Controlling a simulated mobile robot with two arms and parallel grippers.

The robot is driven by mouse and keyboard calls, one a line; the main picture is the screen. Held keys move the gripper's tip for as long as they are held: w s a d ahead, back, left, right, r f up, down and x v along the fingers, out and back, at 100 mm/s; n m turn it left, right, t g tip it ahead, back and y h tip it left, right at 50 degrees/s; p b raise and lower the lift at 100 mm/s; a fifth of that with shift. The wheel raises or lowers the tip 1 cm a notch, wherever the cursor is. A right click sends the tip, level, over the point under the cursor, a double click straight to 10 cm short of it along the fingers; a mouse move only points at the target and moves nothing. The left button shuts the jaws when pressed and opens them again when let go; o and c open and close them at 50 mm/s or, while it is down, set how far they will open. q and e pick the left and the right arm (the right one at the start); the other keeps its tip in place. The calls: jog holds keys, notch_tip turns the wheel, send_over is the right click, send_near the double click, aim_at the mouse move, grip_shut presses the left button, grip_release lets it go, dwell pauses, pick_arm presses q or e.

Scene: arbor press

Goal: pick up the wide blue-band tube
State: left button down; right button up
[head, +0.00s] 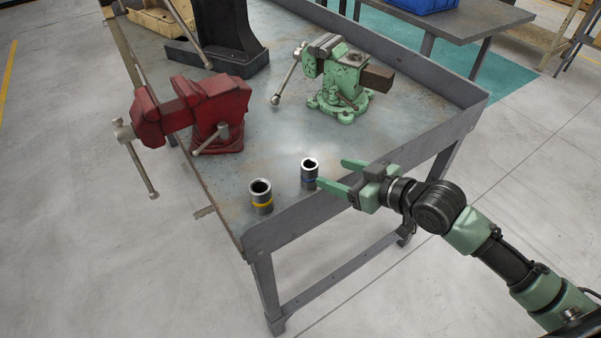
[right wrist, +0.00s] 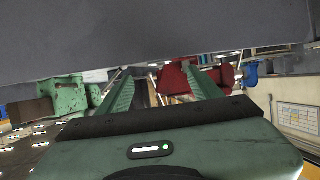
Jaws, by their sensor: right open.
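The blue-band tube (head: 309,172) stands upright on the bench near its front edge, a grey metal cylinder with a dark open top and a blue band low down. My right gripper (head: 332,172) is open, just right of this tube, its two green fingers pointing left toward it. The nearer fingertip is very close to the tube; I cannot tell whether they touch. The open fingers also show in the right wrist view (right wrist: 157,76), where I cannot make out the tube. My left gripper is not in view.
A yellow-band tube (head: 261,198) stands upright left of the blue-band tube. A red vise (head: 205,110) and a green vise (head: 338,85) stand farther back on the bench. A raised grey lip (head: 285,226) edges the bench. The bench between the vises is clear.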

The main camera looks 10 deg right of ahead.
aim_at(305, 163)
jog(key=p+x, duration=0.1)
jog(key=x, duration=0.7)
jog(key=shift+w+a+f, duration=0.1)
jog(key=shift+w+a, duration=0.05)
jog(key=shift+w, duration=0.05)
grip_shut()
